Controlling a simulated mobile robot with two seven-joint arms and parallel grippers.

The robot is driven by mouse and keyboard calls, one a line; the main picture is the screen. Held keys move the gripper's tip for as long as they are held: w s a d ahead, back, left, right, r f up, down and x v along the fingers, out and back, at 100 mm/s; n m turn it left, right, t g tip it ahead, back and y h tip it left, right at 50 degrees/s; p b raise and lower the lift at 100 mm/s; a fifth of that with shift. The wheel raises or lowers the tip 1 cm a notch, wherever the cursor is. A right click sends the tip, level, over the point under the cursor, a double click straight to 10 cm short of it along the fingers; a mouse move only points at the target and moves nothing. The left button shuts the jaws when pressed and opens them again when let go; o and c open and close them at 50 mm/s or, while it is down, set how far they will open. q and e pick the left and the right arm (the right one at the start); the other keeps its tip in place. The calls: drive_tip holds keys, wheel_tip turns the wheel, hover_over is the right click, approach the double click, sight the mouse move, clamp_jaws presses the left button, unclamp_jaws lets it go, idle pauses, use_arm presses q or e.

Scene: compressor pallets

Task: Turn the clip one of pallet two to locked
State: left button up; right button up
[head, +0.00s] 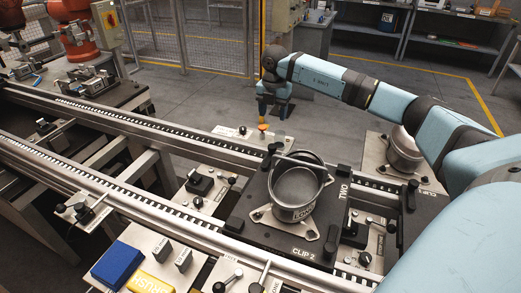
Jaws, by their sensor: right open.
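Pallet two (258,222) is a dark plate on the conveyor, marked "TWO" at its right and "CLIP 2" at its near edge. A metal compressor shell (297,192) with a raised hoop sits on it. A black block (275,149) stands at the plate's far edge, and another black block (235,224) at its near left. I see no label for clip one and cannot tell which part it is. My right gripper (271,112) points down, open and empty, beyond the pallet's far edge and apart from it. My left gripper is out of view.
A small orange piece (263,127) shows just below the right gripper, above a pale panel. The conveyor rails (150,198) run under the pallet. A blue block (117,264) and a yellow brush (150,282) lie at the front left. Another metal shell (404,153) stands at the right.

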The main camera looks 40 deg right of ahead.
hover_over(272, 146)
wheel_tip(272, 146, down, 5)
drive_tip(key=shift+s+d+f, duration=0.1)
drive_tip(key=shift+d+f, duration=0.05)
wheel_tip(272, 146, down, 8)
drive_tip(key=shift+f, duration=0.25)
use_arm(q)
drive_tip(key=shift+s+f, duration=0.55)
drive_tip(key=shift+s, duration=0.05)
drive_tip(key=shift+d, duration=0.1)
use_arm(e)
clamp_jaws()
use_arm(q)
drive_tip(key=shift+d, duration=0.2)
